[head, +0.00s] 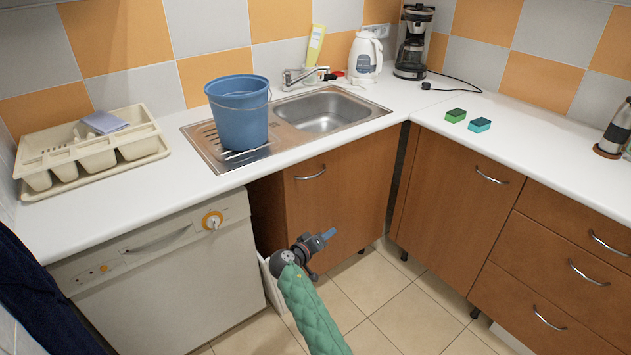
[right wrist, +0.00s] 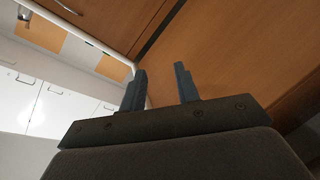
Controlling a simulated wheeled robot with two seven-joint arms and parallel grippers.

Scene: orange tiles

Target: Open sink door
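The sink door (head: 350,195) is a brown wooden cabinet front below the sink, with a curved metal handle (head: 311,173) near its upper left corner. It looks shut. My right gripper (head: 328,235) is in front of the door's lower part, below the handle and apart from it. In the right wrist view its two fingers (right wrist: 159,70) are spread with nothing between them, and wooden panels show beyond. My left gripper is in neither view.
A dishwasher (head: 165,275) stands left of the sink cabinet, with a dark gap between them. Brown drawers (head: 560,265) are at right. A blue bucket (head: 239,115) stands on the sink's drainboard (head: 205,140). The tiled floor (head: 385,305) in front is clear.

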